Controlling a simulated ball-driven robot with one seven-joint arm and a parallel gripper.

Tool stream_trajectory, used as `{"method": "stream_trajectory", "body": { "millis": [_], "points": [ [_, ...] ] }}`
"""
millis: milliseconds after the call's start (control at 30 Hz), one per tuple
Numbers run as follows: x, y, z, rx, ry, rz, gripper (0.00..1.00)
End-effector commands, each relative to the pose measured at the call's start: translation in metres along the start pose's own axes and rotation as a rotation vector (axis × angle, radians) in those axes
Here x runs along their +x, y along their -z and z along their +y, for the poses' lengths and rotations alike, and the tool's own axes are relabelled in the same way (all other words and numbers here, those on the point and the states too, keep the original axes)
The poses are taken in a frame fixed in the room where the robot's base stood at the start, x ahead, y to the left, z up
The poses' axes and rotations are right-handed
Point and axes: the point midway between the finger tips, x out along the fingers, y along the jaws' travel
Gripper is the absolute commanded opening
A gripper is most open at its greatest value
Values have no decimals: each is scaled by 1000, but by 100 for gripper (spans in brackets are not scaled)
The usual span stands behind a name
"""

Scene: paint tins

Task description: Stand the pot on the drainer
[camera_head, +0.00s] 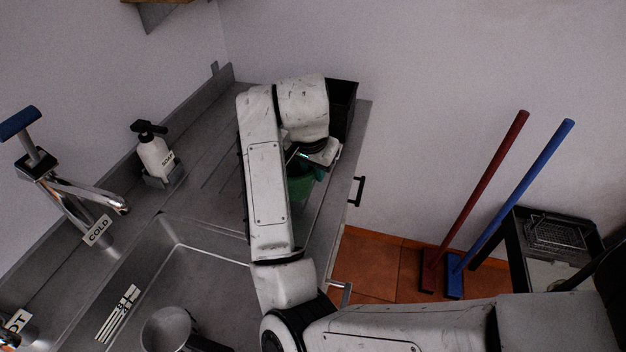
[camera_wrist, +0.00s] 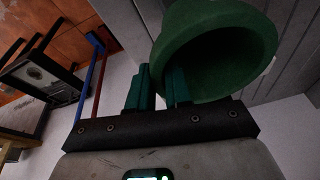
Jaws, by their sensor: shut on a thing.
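A green pot (camera_head: 301,187) hangs below my gripper (camera_head: 318,158), over the drainer side of the counter, and my arm partly hides it. In the wrist view the green pot (camera_wrist: 220,50) is large and close, with its rounded rim beside the fingers. My gripper (camera_wrist: 162,85) is shut on the pot's edge; the exact contact is hard to see. The drainer (camera_head: 215,168) is the grey grooved metal surface beyond the sink. I cannot tell whether the pot touches it.
A black box (camera_head: 343,100) stands at the drainer's far end. A soap bottle (camera_head: 154,155) stands by the wall. A metal pan (camera_head: 168,328) is in the sink (camera_head: 200,262). Red (camera_head: 478,195) and blue (camera_head: 515,190) handles lean on the wall.

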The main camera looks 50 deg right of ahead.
Motion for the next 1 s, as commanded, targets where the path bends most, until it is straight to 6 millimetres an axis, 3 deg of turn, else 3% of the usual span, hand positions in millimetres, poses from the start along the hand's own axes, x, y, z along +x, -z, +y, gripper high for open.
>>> {"method": "stream_trajectory", "body": {
  "millis": [400, 733, 767, 1000],
  "points": [
    [37, -7, -2, 0, -1, -1, 0],
    [41, -8, -2, 1, 0, 0, 0],
    [40, -8, -2, 1, 0, 0, 21],
    [40, -8, -2, 1, 0, 0, 44]
  ]
}}
